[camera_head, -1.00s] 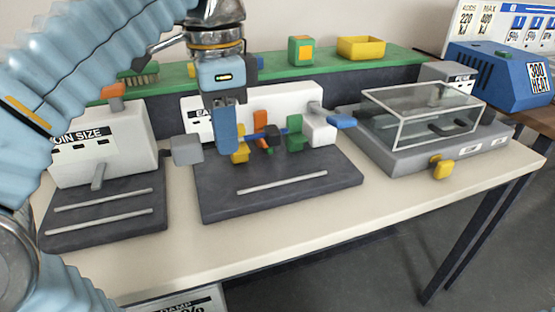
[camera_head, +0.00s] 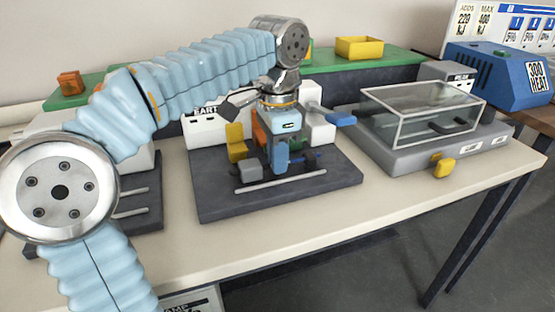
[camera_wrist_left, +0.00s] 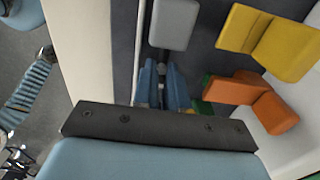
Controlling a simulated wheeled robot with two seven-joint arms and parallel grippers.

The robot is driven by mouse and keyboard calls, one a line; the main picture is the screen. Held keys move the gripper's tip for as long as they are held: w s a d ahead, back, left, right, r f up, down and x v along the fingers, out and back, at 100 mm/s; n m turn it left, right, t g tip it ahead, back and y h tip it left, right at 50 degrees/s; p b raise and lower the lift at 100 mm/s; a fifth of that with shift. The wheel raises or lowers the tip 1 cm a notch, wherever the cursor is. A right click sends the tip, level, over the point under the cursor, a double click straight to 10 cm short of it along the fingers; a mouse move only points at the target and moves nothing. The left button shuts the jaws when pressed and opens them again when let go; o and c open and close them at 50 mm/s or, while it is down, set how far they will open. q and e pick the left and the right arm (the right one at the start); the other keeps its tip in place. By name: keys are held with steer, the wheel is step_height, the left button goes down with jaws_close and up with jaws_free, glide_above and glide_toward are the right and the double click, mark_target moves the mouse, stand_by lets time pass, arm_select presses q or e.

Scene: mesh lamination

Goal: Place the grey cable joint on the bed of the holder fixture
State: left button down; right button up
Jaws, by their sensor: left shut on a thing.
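My left gripper (camera_head: 281,170) is shut on the grey cable joint and points down over the dark bed (camera_head: 225,205) of the middle fixture, behind the pale rod. The joint's grey block end (camera_head: 250,170) sticks out left of the fingers; a dark and blue part shows on their right. In the left wrist view the grey block (camera_wrist_left: 174,22) is beyond the fingertips (camera_wrist_left: 163,92), joined by a dark stub. Whether the joint touches the bed is unclear. The fixture's yellow clamp (camera_head: 236,143) and orange part (camera_head: 262,137) stand close behind. My right gripper is not in view.
Right of the fixture stands a grey unit with a clear cover (camera_head: 425,108) and a yellow knob (camera_head: 444,168). A blue lever (camera_head: 341,118) projects between them. My left arm partly covers the left fixture. The pale front strip of table (camera_head: 330,225) is clear.

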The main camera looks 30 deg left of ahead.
arm_select(q)
steer(key=shift+f, duration=0.25)
steer(key=shift+f, duration=0.15)
steer(key=c, duration=1.4)
jaws_free()
steer(key=shift+c, duration=0.2)
steer(key=shift+r, duration=0.4)
step_height(320, 180, up, 7)
steer(key=shift+r+p, duration=0.1)
steer(key=shift+p, duration=0.95)
